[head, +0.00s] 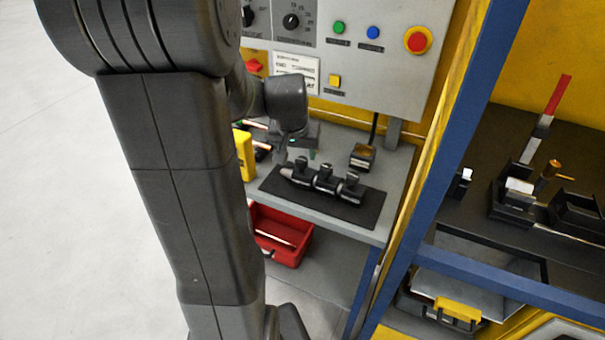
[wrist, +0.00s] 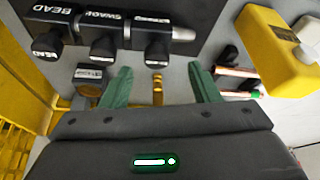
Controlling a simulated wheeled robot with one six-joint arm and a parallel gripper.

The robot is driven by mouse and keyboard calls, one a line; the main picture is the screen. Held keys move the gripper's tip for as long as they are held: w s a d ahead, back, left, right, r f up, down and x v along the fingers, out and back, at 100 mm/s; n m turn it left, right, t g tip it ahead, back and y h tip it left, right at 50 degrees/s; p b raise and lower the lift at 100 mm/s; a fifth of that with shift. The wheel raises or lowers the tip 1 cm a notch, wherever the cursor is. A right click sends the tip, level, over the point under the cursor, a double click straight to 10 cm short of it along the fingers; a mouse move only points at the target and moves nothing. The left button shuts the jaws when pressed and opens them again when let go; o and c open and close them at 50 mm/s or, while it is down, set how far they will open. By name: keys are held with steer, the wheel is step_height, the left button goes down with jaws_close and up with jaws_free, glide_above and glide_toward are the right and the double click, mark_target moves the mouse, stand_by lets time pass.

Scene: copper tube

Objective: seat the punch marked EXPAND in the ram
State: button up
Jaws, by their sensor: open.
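Three dark punches with knobs lie in a row on a black mat (head: 338,207). In the wrist view their labels read BEAD, SWAGE and, at the right, one that appears to be EXPAND. This EXPAND punch (wrist: 157,35) has a pale tapered nose; in the head view it is the leftmost punch (head: 299,171). My gripper (wrist: 160,88) has its two green fingers apart with nothing held. The row lies beyond the fingertips. In the head view my gripper (head: 301,155) is just behind the row, partly hidden. I cannot identify the ram for sure.
A yellow bottle (wrist: 268,52) and copper tubes (wrist: 238,72) are beside the gripper. A small dark block (head: 363,157) stands behind the mat. A red bin (head: 283,235) is below the bench. A blue post (head: 450,150) separates the bench from the machine bed (head: 470,215) at right.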

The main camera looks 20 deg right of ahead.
mark_target(301, 160)
steer(key=shift+s+d+f, duration=0.1)
steer(key=shift+d+f, duration=0.1)
steer(key=shift+f, duration=0.25)
steer(key=shift+w+p+x, duration=0.2)
steer(key=shift+p+x, duration=0.5)
steer(key=shift+x, duration=1.75)
steer(key=shift+d+r, duration=0.1)
steer(key=shift+r, duration=0.05)
steer(key=shift+c, duration=0.5)
jaws_close()
